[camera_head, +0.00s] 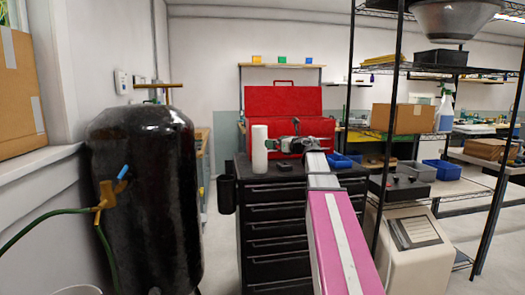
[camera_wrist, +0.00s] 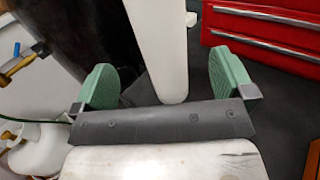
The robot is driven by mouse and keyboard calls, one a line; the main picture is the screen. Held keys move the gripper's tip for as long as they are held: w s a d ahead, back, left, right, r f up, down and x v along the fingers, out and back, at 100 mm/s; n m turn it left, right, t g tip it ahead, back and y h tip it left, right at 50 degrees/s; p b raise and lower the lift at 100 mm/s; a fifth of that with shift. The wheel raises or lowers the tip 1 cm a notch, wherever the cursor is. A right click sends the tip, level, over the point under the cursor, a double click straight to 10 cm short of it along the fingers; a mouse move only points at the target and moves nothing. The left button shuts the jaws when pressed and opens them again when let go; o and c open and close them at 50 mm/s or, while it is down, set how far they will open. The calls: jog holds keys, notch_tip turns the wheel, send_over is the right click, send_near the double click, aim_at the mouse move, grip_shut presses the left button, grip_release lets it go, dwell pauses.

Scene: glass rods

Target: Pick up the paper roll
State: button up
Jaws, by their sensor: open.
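The paper roll (camera_head: 259,150) is a white cylinder standing upright on the black tool cabinet (camera_head: 285,166), near its left side. In the wrist view the roll (camera_wrist: 162,45) runs up between my two green finger pads, with a gap to each side. My gripper (camera_head: 272,144) reaches in from the right in the head view, close beside the roll. In the wrist view my gripper (camera_wrist: 166,78) is open, with nothing clamped. The roll's top is cut off in the wrist view.
A red toolbox (camera_head: 283,101) stands just behind the roll on the cabinet. A small dark object (camera_head: 284,166) lies in front of it. Blue bins (camera_head: 340,160) are to the right. A large black tank (camera_head: 146,190) stands left, and a black wire shelf (camera_head: 400,68) stands right.

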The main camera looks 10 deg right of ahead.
aim_at(260, 139)
jog(key=x, duration=1)
jog(key=shift+s, duration=0.1)
jog(key=c, duration=1.3)
jog(key=shift+r, duration=0.1)
